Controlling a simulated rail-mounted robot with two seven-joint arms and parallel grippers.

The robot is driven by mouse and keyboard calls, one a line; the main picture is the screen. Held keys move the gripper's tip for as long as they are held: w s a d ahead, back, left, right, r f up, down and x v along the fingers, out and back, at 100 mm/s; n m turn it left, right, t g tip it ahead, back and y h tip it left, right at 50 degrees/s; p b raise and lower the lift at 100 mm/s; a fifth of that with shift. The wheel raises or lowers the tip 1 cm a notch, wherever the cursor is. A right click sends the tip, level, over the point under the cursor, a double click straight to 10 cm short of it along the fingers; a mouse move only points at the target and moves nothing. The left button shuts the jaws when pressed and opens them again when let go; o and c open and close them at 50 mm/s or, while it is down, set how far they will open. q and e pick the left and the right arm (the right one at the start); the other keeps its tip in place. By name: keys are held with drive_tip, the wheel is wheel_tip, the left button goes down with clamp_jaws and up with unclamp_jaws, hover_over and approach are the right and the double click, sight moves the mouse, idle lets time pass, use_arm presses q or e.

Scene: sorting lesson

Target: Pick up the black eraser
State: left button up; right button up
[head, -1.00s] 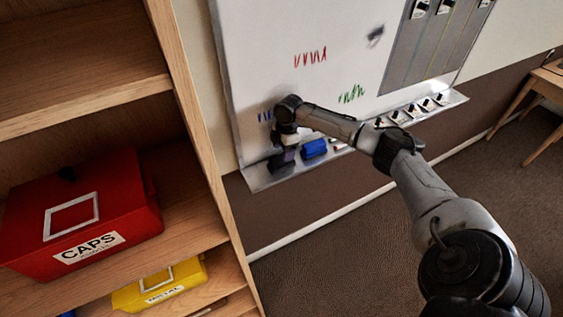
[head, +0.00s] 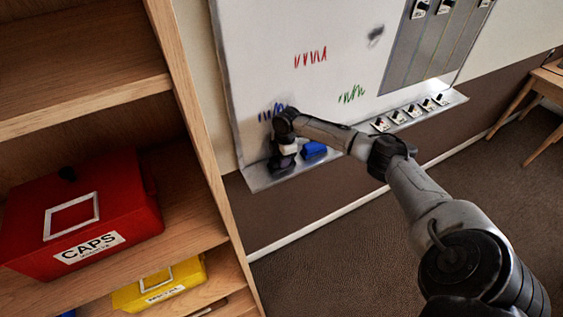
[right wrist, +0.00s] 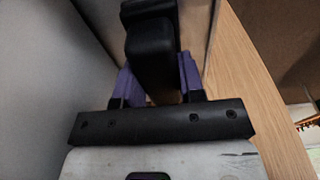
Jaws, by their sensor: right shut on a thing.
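The black eraser (right wrist: 152,45) is between the purple fingers of my right gripper (right wrist: 157,78) in the right wrist view. The gripper is shut on it, with a finger on each side. In the head view my right gripper (head: 283,162) is low at the left end of the whiteboard's tray (head: 262,181). There the eraser is mostly hidden by the gripper, and I cannot tell whether it still touches the tray. My left gripper is not in view.
A blue eraser (head: 314,150) lies on the tray just right of my right gripper. Several small items (head: 410,111) stand farther right. The whiteboard (head: 290,30) is behind. A wooden shelf (head: 195,130) with a red CAPS box (head: 125,200) and a yellow box (head: 185,275) is left.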

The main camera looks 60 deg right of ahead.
drive_tip(key=shift+c, duration=1.3)
drive_tip(key=shift+s+r, duration=0.15)
drive_tip(key=shift+r, duration=0.25)
wheel_tip(320, 180, up, 6)
drive_tip(key=shift+r, duration=0.1)
drive_tip(key=s+a, duration=0.5)
drive_tip(key=s, duration=0.3)
drive_tip(key=s+a+p, duration=0.1)
drive_tip(key=s+a, duration=0.4)
drive_tip(key=s, duration=0.3)
drive_tip(key=shift+s+a, duration=0.2)
drive_tip(key=shift+s, duration=0.2)
